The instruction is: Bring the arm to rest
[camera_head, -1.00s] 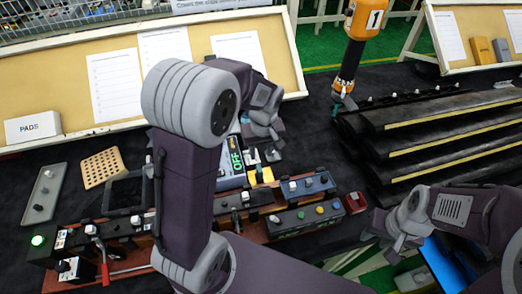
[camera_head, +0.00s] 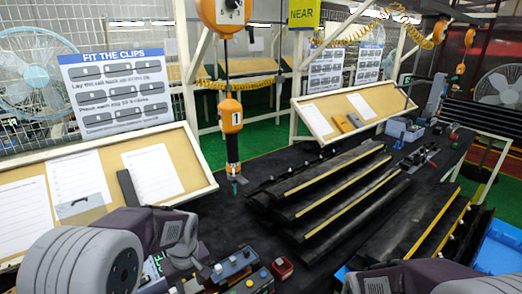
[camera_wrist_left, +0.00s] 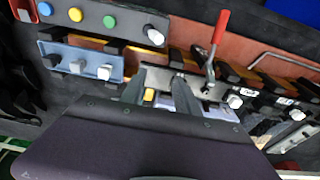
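My left arm comes in at the lower left of the head view. Its gripper (camera_head: 186,264) points down near the small devices at the bench's front, with its tips hard to make out there. In the left wrist view the two fingers of my left gripper (camera_wrist_left: 160,84) stand apart with nothing held between them. They are over a row of fixtures with a red-handled clamp (camera_wrist_left: 219,32) and a blue-grey block (camera_wrist_left: 82,62) beside them. My right arm shows at the bottom right of the head view. Its gripper is cut by the lower edge, and its fingers do not show clearly.
Black trim strips (camera_head: 330,190) lie stacked mid-bench. An orange hanging tool (camera_head: 231,115) hangs left of them. A tilted board with papers (camera_head: 203,165) stands behind my left arm. A red block (camera_head: 283,267) and a button box (camera_head: 233,262) lie near the front. Dark bench shows between.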

